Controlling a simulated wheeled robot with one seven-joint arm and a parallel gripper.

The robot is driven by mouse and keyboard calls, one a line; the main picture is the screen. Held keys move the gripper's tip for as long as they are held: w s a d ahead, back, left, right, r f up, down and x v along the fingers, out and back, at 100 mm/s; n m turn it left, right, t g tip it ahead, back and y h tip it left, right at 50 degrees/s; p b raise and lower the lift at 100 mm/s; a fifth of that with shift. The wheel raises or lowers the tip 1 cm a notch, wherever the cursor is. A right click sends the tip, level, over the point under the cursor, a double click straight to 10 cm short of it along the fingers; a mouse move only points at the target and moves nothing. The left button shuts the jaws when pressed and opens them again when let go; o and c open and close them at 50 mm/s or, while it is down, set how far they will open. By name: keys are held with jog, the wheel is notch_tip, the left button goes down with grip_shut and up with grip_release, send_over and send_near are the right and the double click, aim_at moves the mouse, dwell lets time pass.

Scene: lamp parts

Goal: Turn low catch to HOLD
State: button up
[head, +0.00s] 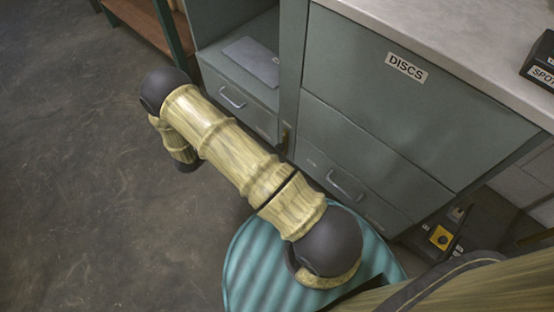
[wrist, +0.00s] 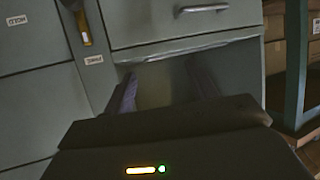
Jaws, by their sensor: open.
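The catch (wrist: 86,38) shows at the upper left of the wrist view, a dark and brass-coloured lever on a grey cabinet post. Its brass end is nearest a small label (wrist: 93,60) that I cannot read surely. The HOLD label (wrist: 16,20) sits farther left and appears upside down. In the head view, a small brass-coloured piece (head: 284,138) shows on the post, partly behind my arm. My gripper (wrist: 165,82) is open and empty in the wrist view, to the right of the catch and apart from it. Its fingers are hidden in the head view.
The grey cabinet carries a DISCS label (head: 406,68). Drawer handles (head: 346,186) stick out beside my arm. An open bay with a flat grey plate (head: 251,61) lies left of the post. A brown shelf (head: 152,22) stands at the upper left. The floor (head: 70,180) at left is clear.

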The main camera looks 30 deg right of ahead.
aim_at(278, 150)
jog(key=s+d+f+g+h+b, duration=0.1)
jog(key=s+f+h+b, duration=0.2)
jog(key=f, duration=0.6)
jog(key=s+f+m+g+h+b, duration=0.1)
jog(key=s+f+h+b, duration=0.2)
jog(key=s+f+b, duration=0.4)
notch_tip(278, 150, down, 3)
jog(key=shift+s+d+f+m+h, duration=0.1)
jog(key=shift+s+d+m+h, duration=0.25)
jog(key=shift+s, duration=0.3)
jog(key=shift+d+b, duration=0.15)
jog(key=shift+b, duration=0.15)
jog(key=b+x, duration=0.7)
jog(key=x, duration=0.9)
jog(key=shift+w+d+f, duration=0.1)
jog(key=shift+w+d, duration=0.05)
jog(key=shift+d, duration=0.1)
jog(key=shift+w+d, duration=0.1)
jog(key=shift+d, duration=0.25)
grip_shut()
